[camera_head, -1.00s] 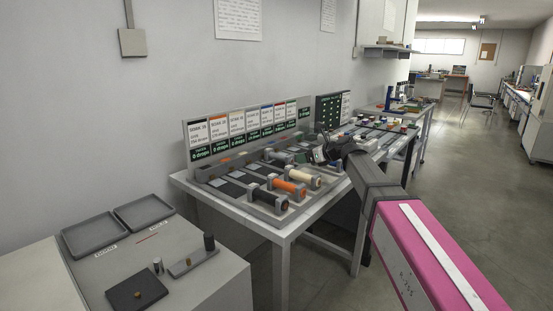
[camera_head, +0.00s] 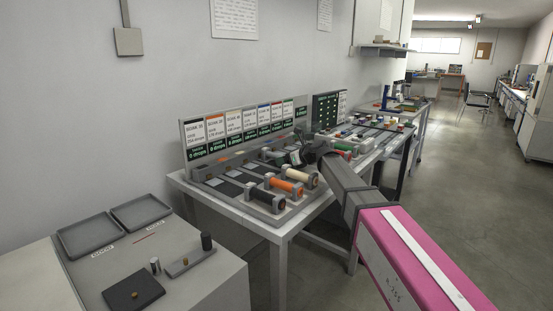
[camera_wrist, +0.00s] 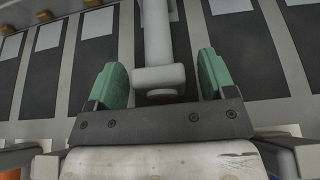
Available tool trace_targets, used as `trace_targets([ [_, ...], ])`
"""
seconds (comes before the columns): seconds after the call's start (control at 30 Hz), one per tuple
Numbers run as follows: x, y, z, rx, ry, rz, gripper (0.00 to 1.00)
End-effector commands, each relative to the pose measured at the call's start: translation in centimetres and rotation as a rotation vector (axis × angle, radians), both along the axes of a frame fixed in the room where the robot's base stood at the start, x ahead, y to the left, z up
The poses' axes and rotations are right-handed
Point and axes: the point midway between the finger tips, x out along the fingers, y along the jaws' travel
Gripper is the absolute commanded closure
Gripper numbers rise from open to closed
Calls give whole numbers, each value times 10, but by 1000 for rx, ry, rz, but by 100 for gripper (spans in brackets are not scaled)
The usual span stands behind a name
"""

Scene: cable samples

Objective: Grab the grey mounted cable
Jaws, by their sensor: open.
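In the wrist view a grey cylinder (camera_wrist: 158,32), which looks like the grey mounted cable, runs down from the top middle to a grey end block (camera_wrist: 159,78) with a small red ring under it. My gripper (camera_wrist: 161,80) has its two green fingers apart, one on each side of the end block, with a gap showing on both sides. In the head view my gripper (camera_head: 298,156) is over the bench's row of cable spools and hides what is under it.
On the bench (camera_head: 240,212) a black spool (camera_head: 264,196), an orange spool (camera_head: 285,186) and a cream spool (camera_head: 299,176) lie left of my gripper. A sign board (camera_head: 247,132) stands behind. Dark mats with pale cards (camera_wrist: 95,22) flank the cylinder. A cabinet with trays is front left.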

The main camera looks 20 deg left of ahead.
Motion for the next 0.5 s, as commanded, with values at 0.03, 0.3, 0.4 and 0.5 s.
trace_targets([
  [0.03,0,0,0,0,0,0,23],
  [0.3,0,0,1,1,0,0,81],
  [0.4,0,-1,1,1,0,0,81],
  [0.5,0,0,1,1,0,0,81],
])
